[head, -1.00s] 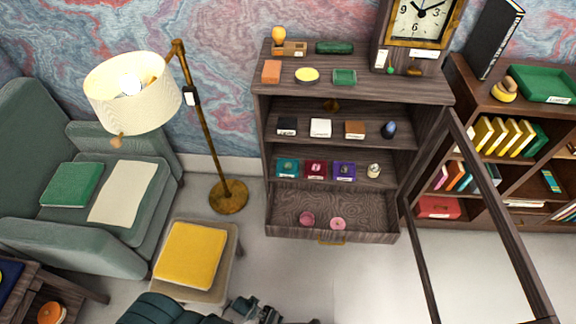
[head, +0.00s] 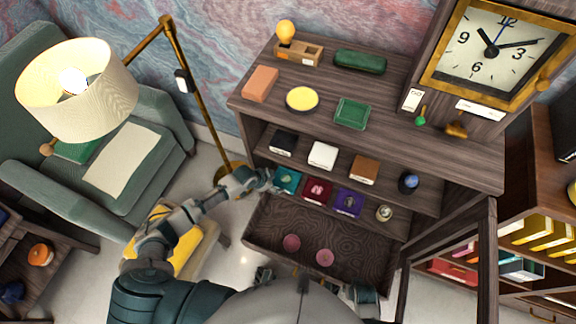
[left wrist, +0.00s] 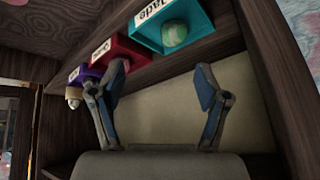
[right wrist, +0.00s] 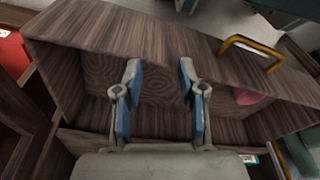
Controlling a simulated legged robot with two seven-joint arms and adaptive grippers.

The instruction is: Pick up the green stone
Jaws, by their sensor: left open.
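The green stone (left wrist: 174,33) is pale, round and banded, and lies in a teal tray (left wrist: 146,38) with a "Jade" label. In the head view the teal tray (head: 280,188) is at the left end of the lower shelf, with the stone (head: 289,181) small inside it. My left gripper (head: 266,179) is just left of this tray. In the left wrist view my left gripper (left wrist: 161,72) is open and empty, with the tray and stone beyond its fingertips near the top edge. My right gripper (right wrist: 160,72) is open and empty over the drawer.
A red tray (head: 317,190) and a purple tray (head: 348,201) stand right of the teal one. The open drawer (head: 365,258) below holds two pink round things. A shelf with small boxes is above. A lamp pole (head: 193,90) stands left, an open door frame (head: 487,255) right.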

